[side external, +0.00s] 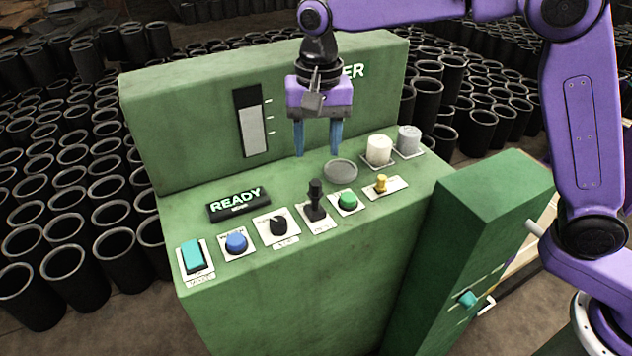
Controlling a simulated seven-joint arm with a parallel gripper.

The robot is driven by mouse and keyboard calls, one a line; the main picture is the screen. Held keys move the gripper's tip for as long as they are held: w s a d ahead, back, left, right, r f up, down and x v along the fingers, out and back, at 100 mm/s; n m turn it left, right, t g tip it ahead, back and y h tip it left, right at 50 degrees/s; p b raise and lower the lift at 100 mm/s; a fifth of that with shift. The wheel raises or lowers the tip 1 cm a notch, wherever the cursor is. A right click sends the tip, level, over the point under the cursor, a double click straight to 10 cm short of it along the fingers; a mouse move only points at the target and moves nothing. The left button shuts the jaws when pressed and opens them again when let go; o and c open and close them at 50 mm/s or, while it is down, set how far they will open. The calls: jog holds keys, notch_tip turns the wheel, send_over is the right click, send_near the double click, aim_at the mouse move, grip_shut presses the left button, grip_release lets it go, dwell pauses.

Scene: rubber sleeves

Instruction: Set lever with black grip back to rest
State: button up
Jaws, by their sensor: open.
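The lever with the black grip (315,190) stands about upright on a small white plate in the row of controls on the green console (250,285). Its label is too small to read. My gripper (318,152) is above and behind the lever, in front of the console's back panel. It points down with its two blue fingers apart and nothing between them. It does not touch the lever.
Left of the lever are a black knob (278,226), a blue button (236,242) and a teal rocker (193,256). Right are a green button (347,201) and a yellow toggle (381,184). A grey disc (341,171) and white cylinder (379,149) stand behind. A sign (238,203) reads READY.

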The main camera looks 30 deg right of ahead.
aim_at(316, 183)
notch_tip(316, 183, down, 10)
jog(key=shift+r, duration=0.2)
grip_shut()
